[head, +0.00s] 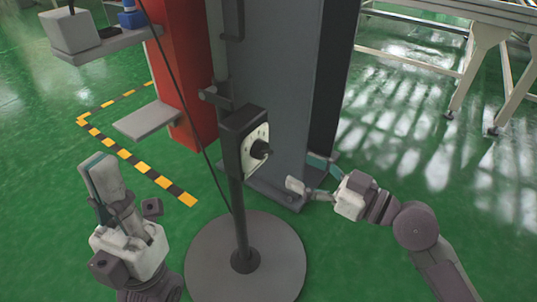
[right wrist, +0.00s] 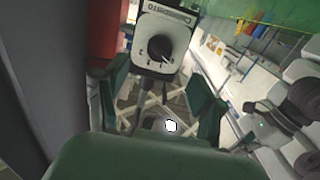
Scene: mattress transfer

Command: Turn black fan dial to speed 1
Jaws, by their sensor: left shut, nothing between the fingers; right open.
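The black fan dial (head: 260,149) sits on the pale face of a dark control box (head: 232,150) on a post. The dial (right wrist: 160,48) also shows in the right wrist view, with markings around it too small to read surely. My right gripper (head: 305,173) is open and empty, below and to the right of the dial, apart from it. Its two green-padded fingers (right wrist: 160,108) stand apart in the right wrist view, with the dial beyond them. My left gripper (head: 96,166) is shut and empty at the lower left, pointing up, far from the dial.
The post stands on a round grey base (head: 206,262). A grey cabinet (head: 280,80) and a red panel (head: 178,70) stand behind it. A small shelf (head: 147,120) juts out at left. Yellow-black tape (head: 150,177) marks the green floor, which is open at right.

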